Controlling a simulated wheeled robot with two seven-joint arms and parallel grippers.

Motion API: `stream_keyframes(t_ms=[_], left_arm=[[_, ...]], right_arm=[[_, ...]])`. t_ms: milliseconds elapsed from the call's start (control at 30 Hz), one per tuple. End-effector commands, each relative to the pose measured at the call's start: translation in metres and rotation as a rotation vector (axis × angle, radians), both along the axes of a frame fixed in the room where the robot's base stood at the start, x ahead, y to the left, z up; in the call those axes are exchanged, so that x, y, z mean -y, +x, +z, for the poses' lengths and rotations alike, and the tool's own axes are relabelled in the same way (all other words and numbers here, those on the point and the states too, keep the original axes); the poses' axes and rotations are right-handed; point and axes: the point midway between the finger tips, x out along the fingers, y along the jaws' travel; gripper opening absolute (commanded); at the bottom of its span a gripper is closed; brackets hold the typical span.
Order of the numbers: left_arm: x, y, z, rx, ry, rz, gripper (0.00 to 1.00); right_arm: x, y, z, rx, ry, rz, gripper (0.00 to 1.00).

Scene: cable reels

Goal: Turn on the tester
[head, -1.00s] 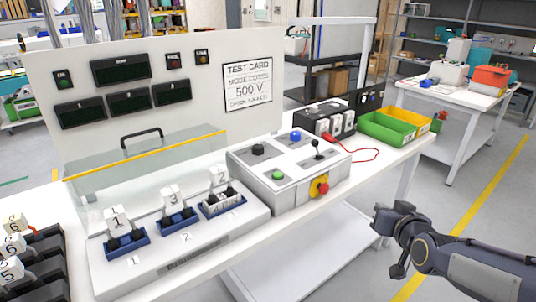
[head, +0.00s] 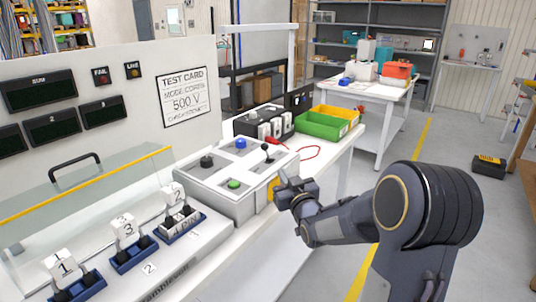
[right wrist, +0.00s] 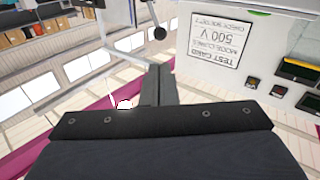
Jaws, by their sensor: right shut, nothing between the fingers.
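The tester's grey control box (head: 232,180) sits on the white bench. Its top carries a black knob (head: 207,161), a blue button (head: 241,142), a green button (head: 234,184) and a black-tipped lever (head: 266,149). A yellow part (head: 273,186) shows on its front face; the red knob there is hidden behind my right gripper. My right gripper (head: 284,177) is shut and empty, close to the box's front right corner; I cannot tell whether it touches. Its closed fingers (right wrist: 158,84) also show in the right wrist view. My left gripper is not in view.
A panel with dark displays (head: 40,91) and a test card (head: 186,99) stands behind. Green (head: 318,125) and yellow bins, a black unit (head: 262,123) and a red lead lie beyond.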

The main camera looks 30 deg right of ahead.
Motion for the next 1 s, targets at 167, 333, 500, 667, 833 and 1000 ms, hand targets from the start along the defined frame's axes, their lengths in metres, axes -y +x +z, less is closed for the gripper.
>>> stream_keyframes(t_ms=[167,333,500,667,833,1000], left_arm=[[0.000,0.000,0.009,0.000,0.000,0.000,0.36],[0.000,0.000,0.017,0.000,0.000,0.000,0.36],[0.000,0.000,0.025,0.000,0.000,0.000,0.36],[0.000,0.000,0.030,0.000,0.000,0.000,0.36],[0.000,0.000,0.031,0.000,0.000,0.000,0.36],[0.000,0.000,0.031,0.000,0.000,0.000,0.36]], right_arm=[[0.007,0.032,0.003,-0.003,-0.004,0.002,0.00],[0.014,0.069,0.005,-0.004,-0.002,0.003,0.00],[0.022,0.100,0.007,-0.004,-0.002,0.001,0.00],[0.027,0.118,0.008,-0.001,-0.002,0.000,0.00],[0.028,0.126,0.007,-0.002,0.000,0.000,0.00],[0.028,0.126,0.007,-0.002,0.000,0.000,0.00]])
